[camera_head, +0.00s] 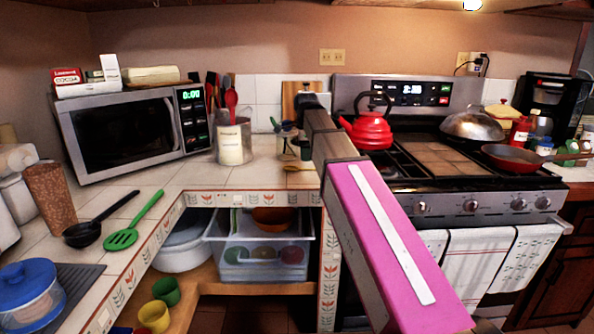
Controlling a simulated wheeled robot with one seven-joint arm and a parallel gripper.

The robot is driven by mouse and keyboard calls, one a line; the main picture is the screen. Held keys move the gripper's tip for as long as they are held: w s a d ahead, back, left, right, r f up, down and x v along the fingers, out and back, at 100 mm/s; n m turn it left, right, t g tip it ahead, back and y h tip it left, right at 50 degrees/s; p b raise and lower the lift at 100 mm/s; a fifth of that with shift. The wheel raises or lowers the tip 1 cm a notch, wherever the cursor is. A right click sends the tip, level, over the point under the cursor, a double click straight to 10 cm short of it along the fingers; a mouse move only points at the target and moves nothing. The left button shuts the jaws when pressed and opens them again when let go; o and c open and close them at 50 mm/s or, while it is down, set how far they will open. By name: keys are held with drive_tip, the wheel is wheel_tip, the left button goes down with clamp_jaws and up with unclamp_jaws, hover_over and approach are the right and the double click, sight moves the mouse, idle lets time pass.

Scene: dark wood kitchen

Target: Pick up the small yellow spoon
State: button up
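A small yellowish, spoon-like thing (298,167) lies on the tiled counter, left of the stove and close to my arm. It is too small to make out clearly. My arm reaches from the lower right toward the back of the counter. My gripper (305,149) seems to be the dark shape pointing down at the arm's far end, just above and behind the yellowish thing. My arm partly hides it. I cannot see its fingers clearly, whether it is open, or whether it touches anything.
A canister of utensils (233,143) and a microwave (130,130) stand to the left. A red kettle (368,130) sits on the stove, right of my arm. A black ladle (92,229) and green slotted turner (130,226) lie on the left counter. A cutting board (292,92) leans behind.

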sight(305, 169)
wheel_tip(305, 169, down, 4)
drive_tip(key=shift+a+f, duration=0.1)
drive_tip(key=shift+f, duration=0.05)
drive_tip(key=shift+c, duration=0.3)
clamp_jaws()
drive_tip(key=shift+r, duration=0.2)
